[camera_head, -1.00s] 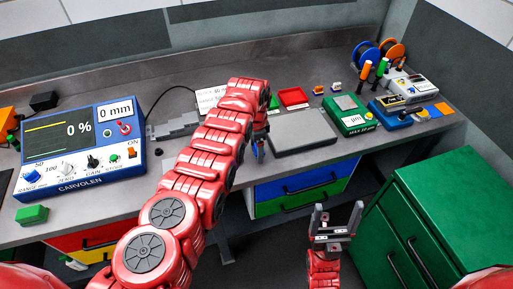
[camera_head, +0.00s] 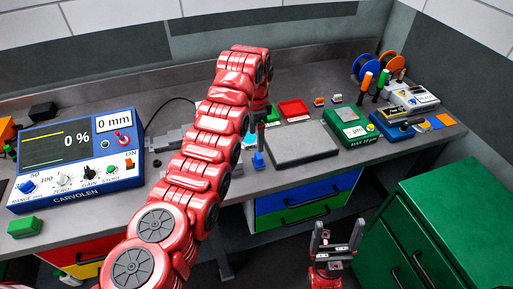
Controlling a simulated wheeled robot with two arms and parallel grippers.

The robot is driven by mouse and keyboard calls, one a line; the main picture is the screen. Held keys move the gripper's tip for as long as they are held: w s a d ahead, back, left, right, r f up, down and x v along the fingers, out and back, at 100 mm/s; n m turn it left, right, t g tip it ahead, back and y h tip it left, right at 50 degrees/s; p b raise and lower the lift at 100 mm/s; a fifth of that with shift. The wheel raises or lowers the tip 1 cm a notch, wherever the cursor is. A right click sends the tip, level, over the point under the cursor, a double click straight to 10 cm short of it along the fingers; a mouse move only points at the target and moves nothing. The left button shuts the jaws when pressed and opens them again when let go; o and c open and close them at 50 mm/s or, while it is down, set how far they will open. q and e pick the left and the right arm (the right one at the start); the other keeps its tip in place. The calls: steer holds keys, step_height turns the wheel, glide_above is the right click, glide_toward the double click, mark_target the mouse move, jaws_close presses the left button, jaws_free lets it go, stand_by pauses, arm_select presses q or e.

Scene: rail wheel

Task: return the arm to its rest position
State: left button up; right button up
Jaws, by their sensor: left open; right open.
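My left arm reaches from the bottom left up over the workbench (camera_head: 178,110) and bends downward at its far end. My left gripper (camera_head: 259,138) is mostly hidden behind the arm; a dark finger shows above the bench near its front edge. A small blue thing (camera_head: 258,160) shows just below it; I cannot tell whether they touch. My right gripper (camera_head: 336,238) is open and empty, with its two fingers pointing up, low in front of the bench and left of the green cabinet (camera_head: 430,225).
A blue measuring instrument (camera_head: 75,165) and a green block (camera_head: 25,222) stand at left. A grey plate (camera_head: 302,143), red tray (camera_head: 293,109), green scale (camera_head: 350,127) and spools (camera_head: 375,62) are at right. Drawers (camera_head: 300,200) sit below. Floor between them and the cabinet is open.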

arm_select(q)
steer(key=shift+r, duration=0.3)
steer(key=shift+r, duration=0.1)
